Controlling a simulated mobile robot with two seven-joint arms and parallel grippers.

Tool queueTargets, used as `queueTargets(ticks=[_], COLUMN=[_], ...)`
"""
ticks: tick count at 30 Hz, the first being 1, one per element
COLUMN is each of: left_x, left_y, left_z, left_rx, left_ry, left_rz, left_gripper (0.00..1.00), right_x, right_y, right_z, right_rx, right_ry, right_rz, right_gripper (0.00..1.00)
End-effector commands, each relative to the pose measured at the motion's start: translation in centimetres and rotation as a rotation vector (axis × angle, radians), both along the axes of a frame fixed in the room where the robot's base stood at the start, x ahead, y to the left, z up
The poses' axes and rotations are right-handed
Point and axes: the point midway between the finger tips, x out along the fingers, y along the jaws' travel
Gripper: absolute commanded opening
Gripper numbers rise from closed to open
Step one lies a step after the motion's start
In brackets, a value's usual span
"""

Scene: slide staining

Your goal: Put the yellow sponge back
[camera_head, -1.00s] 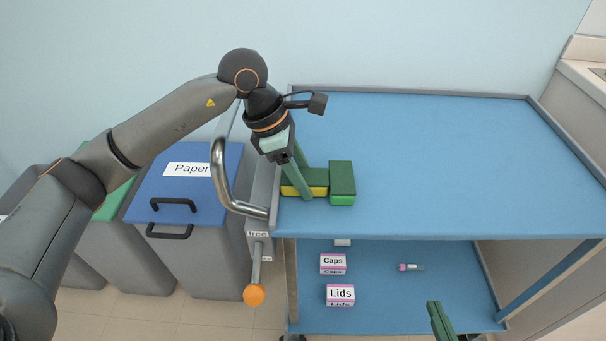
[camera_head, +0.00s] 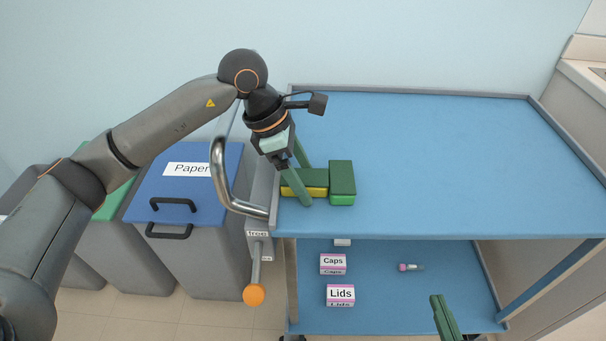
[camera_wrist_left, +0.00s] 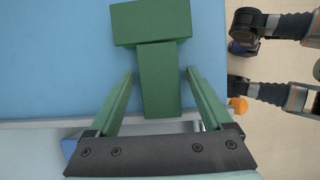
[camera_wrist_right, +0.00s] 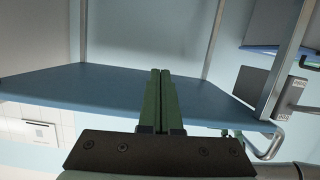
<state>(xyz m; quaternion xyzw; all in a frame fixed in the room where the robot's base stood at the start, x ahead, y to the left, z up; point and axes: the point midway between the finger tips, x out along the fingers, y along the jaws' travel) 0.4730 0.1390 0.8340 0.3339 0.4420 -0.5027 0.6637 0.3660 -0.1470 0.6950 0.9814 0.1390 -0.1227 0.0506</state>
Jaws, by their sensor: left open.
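The yellow sponge (camera_head: 313,191), yellow below with a dark green top, lies on the blue top shelf near its front left corner. Its green top (camera_wrist_left: 158,85) shows in the left wrist view. My left gripper (camera_head: 309,186) is open, with one finger on each side of this sponge and visible gaps between. A second sponge (camera_head: 342,182), bright green below with a dark green top, lies against or very close to its right end. My right gripper (camera_head: 436,298) is low at the front right, in front of the cart. In the right wrist view its fingers (camera_wrist_right: 160,72) are together and empty.
A metal handle (camera_head: 225,190) curves up at the cart's left end, close to my left gripper. The lower shelf (camera_head: 390,310) holds boxes labelled Caps (camera_head: 333,264) and Lids (camera_head: 340,295) and a small tube (camera_head: 410,267). The top shelf (camera_head: 450,160) is otherwise clear.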

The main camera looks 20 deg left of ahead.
Motion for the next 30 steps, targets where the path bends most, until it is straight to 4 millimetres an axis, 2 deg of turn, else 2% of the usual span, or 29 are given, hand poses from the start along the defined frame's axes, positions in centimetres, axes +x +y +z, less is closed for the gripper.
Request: queueTargets(ticks=[4,6,12,18,24,30], left_x=[0.0,0.0,-0.5,-1.0,-1.2,-1.3], left_y=[0.0,0.6,2.3,3.7,4.4,4.5], left_z=[0.4,1.8,6.2,9.6,11.2,11.4], left_rx=[0.000,0.000,0.000,0.000,0.000,0.000], left_ry=[0.000,-0.005,-0.004,-0.002,0.000,0.000], left_rz=[0.000,0.002,0.003,0.001,0.001,0.000], left_gripper=[0.84,0.84,0.84,0.84,0.84,0.84], right_x=[-0.2,-1.2,-3.3,-5.6,-6.7,-6.8], right_y=[0.0,0.0,0.1,0.2,0.3,0.3], right_z=[-0.6,-2.9,-6.5,-9.5,-10.6,-10.8], right_rx=[-0.001,-0.002,-0.001,-0.001,0.000,-0.001], right_ry=[0.036,0.119,0.288,0.433,0.491,0.501], right_rz=[-0.002,-0.007,-0.016,-0.019,-0.020,-0.020], right_gripper=[0.00,0.00,0.00,0.00,0.00,0.00])
